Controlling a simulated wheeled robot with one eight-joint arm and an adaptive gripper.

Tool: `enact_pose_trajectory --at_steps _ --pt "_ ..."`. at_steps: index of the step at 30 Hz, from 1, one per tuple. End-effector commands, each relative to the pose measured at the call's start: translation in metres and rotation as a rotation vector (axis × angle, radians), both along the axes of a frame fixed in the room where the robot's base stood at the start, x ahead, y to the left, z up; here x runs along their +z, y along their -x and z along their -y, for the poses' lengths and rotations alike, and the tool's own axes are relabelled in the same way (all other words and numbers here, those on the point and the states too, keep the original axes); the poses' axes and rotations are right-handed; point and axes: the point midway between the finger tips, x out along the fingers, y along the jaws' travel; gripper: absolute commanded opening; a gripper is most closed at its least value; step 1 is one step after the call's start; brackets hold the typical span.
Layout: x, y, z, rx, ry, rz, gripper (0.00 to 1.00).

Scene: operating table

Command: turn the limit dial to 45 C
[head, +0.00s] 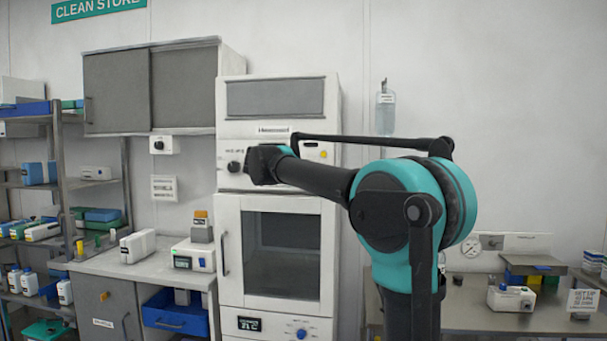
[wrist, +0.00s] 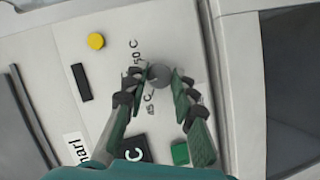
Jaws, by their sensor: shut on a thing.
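The limit dial (wrist: 158,75) is a small grey round knob on the pale upper panel of a tall white cabinet (head: 230,205). My gripper (wrist: 158,82) has one finger on each side of the dial and is shut on it in the wrist view. A "50 C" mark (wrist: 137,52) and a "45 C" mark (wrist: 148,106) are printed around the dial. Another mark on the right is partly covered by a finger. I cannot tell where the dial's pointer stands. In the head view my gripper (head: 257,165) is at the panel and hides the dial.
The cabinet's windowed door (head: 280,254) is closed below. Side benches hold boxes and a blue bin (head: 172,313).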

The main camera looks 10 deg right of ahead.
Motion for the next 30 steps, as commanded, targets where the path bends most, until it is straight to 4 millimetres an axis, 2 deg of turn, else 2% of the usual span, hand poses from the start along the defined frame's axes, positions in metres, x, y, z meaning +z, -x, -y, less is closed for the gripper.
enact_pose_trajectory --at_steps 18,30 --pt "-0.0051 -0.0004 -0.0019 0.000 0.547 -0.178 0.00" --pt "-0.0069 -0.0002 -0.0013 0.001 0.787 -0.257 0.00"
